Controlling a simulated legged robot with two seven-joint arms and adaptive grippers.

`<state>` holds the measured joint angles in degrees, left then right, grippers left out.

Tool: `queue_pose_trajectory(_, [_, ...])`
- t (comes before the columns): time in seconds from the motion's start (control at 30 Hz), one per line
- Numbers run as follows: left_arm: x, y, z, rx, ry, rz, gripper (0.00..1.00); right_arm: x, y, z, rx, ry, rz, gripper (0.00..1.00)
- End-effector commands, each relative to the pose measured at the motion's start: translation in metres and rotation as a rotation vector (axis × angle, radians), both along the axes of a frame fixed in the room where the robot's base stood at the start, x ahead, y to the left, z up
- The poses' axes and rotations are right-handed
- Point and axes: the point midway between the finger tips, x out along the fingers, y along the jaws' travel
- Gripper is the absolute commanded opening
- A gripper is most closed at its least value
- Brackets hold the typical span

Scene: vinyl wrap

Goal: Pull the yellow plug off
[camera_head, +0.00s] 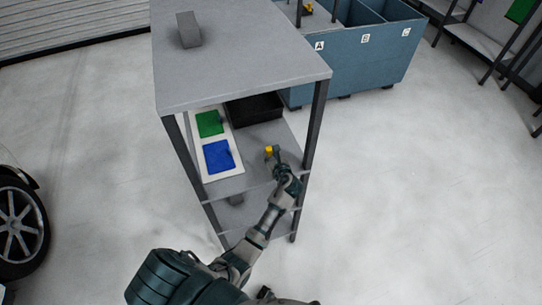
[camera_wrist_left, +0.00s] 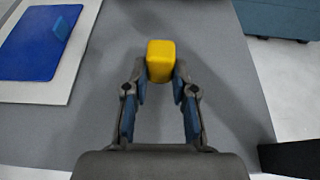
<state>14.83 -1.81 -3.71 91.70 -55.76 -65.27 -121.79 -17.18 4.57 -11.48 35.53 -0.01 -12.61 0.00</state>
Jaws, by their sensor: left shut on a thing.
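The yellow plug (camera_head: 268,149) is a small yellow block, seen above the grey middle shelf (camera_head: 250,176) of the rack in the head view. In the left wrist view the yellow plug (camera_wrist_left: 161,61) sits between the two fingertips. My left gripper (camera_head: 275,157) reaches over the shelf from its front right side and is shut on the plug; its fingers also show in the left wrist view (camera_wrist_left: 160,82). The plug's underside is hidden, and I cannot tell whether it touches anything below. My right gripper is not in view.
A white board with a green panel (camera_head: 209,123) and a blue panel (camera_head: 218,156) lies left on the shelf. A black tray (camera_head: 254,109) stands at the back. The rack's top (camera_head: 240,60) and posts (camera_head: 314,125) surround the arm. Blue bins (camera_head: 345,62) stand behind.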

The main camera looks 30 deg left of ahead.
Motion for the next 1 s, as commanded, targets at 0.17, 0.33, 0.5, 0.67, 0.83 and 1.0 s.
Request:
queue_pose_trajectory(0.17, [0.000, 0.000, -0.004, 0.001, 0.001, -0.001, 0.00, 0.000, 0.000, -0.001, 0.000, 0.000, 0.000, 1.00])
queue_pose_trajectory(0.33, [0.000, 0.000, -0.008, 0.001, 0.001, -0.001, 0.00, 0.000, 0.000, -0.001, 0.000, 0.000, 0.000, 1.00])
queue_pose_trajectory(0.5, [0.000, 0.000, -0.009, 0.001, 0.001, 0.000, 0.51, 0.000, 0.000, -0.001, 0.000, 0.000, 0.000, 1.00])
queue_pose_trajectory(0.67, [0.000, 0.000, -0.009, 0.001, 0.001, 0.000, 0.55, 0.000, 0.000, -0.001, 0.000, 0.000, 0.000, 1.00])
queue_pose_trajectory(0.83, [-0.001, -0.001, -0.008, 0.001, 0.001, 0.000, 0.55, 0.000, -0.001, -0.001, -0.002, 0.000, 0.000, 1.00])
queue_pose_trajectory(1.0, [-0.012, -0.015, -0.001, -0.001, 0.000, -0.002, 0.55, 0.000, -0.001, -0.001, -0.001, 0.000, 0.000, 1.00])
